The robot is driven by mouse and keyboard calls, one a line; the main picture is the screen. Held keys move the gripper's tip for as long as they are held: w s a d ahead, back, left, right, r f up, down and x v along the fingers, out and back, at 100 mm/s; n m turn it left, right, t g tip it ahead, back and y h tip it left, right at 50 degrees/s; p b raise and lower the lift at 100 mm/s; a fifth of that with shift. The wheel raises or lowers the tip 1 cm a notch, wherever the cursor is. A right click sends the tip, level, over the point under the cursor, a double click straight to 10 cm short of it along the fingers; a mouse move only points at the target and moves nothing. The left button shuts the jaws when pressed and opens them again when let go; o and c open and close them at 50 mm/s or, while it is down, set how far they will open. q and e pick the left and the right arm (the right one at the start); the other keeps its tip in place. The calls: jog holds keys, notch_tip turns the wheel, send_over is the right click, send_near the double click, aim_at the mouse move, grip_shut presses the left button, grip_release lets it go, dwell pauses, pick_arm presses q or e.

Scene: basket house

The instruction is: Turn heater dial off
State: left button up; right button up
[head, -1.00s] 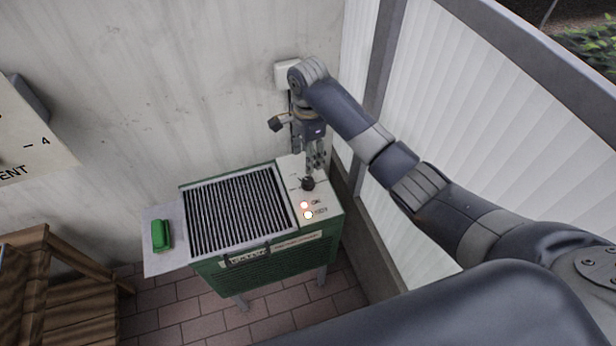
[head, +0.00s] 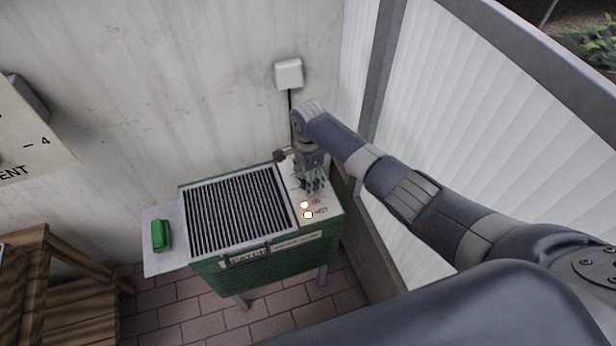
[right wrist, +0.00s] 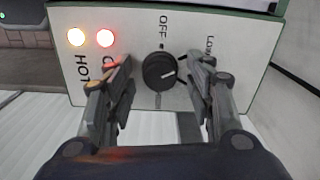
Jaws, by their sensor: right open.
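The heater (head: 240,210) is a green box with a dark grille, standing against the wall. Its pale control panel (right wrist: 130,35) carries a round black dial (right wrist: 159,72) with a white pointer mark. My right gripper (head: 311,188) is over the panel, pointing down, and hides the dial in the head view. In the right wrist view, my right gripper (right wrist: 160,70) is open, with one finger on either side of the dial and gaps visible. My left gripper is not in view.
Two lamps glow on the panel: a red one (head: 304,205) and a whitish one (head: 308,215) by HOT. A green object (head: 161,236) lies on the heater's side shelf (head: 165,265). A window wall (head: 450,110) is close on the right; a wooden stand (head: 70,290) is lower left.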

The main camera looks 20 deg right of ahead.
jog(key=shift+c, duration=0.3)
jog(key=c, duration=1)
jog(key=shift+n, duration=0.3)
jog(key=shift+r+n+p, duration=0.1)
jog(key=shift+n+p, duration=0.7)
jog(key=n+p, duration=0.1)
jog(key=n, duration=0.1)
jog(key=shift+n, duration=0.3)
jog(key=n+p, duration=0.1)
jog(key=n, duration=0.2)
jog(key=shift+n, duration=0.3)
jog(key=shift+n+p, duration=0.45)
jog(key=shift+n, duration=1.35)
